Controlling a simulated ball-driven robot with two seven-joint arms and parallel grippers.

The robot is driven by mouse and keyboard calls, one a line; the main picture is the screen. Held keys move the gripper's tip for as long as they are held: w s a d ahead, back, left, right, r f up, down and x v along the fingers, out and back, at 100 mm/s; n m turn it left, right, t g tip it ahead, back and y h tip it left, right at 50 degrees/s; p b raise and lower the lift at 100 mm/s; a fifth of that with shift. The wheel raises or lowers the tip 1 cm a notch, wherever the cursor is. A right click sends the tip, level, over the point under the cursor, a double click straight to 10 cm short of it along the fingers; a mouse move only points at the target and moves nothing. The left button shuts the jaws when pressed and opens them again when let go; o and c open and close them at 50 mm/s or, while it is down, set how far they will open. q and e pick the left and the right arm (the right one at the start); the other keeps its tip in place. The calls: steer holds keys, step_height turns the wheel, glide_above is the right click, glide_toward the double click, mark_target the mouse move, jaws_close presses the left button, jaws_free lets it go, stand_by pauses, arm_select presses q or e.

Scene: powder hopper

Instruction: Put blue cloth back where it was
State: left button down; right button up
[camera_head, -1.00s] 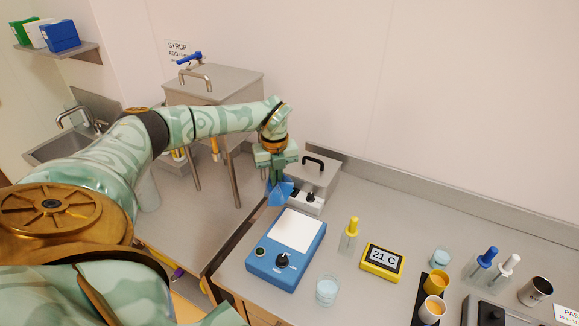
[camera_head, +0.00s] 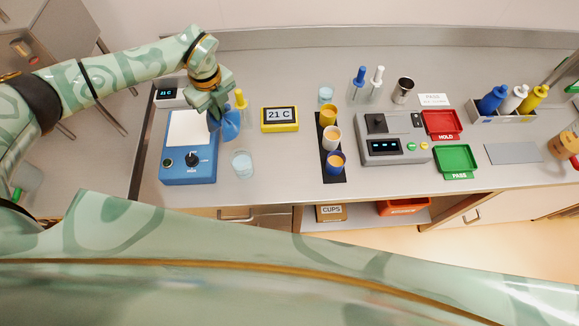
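The blue cloth (camera_head: 230,125) hangs bunched and folded from my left gripper (camera_head: 214,113), which is shut on it. My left arm reaches in from the left, with the gripper pointing down. The cloth is over or beside the right edge of the blue device with a white top plate (camera_head: 190,129). I cannot tell whether it touches anything below. The fingertips are partly hidden by the cloth. My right gripper is out of view.
Farther right are a black strip with cups (camera_head: 331,176), a grey tester (camera_head: 393,152), a red HOLD tray (camera_head: 442,125) and a green PASS tray (camera_head: 455,158).

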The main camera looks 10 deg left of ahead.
arm_select(q)
steer(key=d+f+b, duration=0.4)
steer(key=d+f, duration=0.1)
steer(key=d, duration=0.4)
steer(key=d+f+b, duration=0.4)
steer(key=d+f, duration=0.2)
steer(key=d, duration=0.3)
steer(key=shift+s+d, duration=0.25)
steer(key=w+a+f+n, duration=0.1)
steer(key=w+a+n, duration=0.1)
steer(key=w+n, duration=0.8)
steer(key=s+f+n, duration=0.1)
steer(key=f, duration=0.1)
steer(key=s+f, duration=0.2)
steer(key=s+d+f+n, duration=0.1)
steer(key=s+f, duration=0.1)
steer(key=shift+n, duration=0.3)
steer(key=s+f, duration=0.1)
steer(key=s, duration=0.2)
steer(key=s+d+f, duration=0.1)
steer(key=s, duration=0.2)
steer(key=s+f, duration=0.1)
steer(key=s, duration=0.2)
steer(key=shift+s+d, duration=0.2)
steer(key=shift+d, duration=0.2)
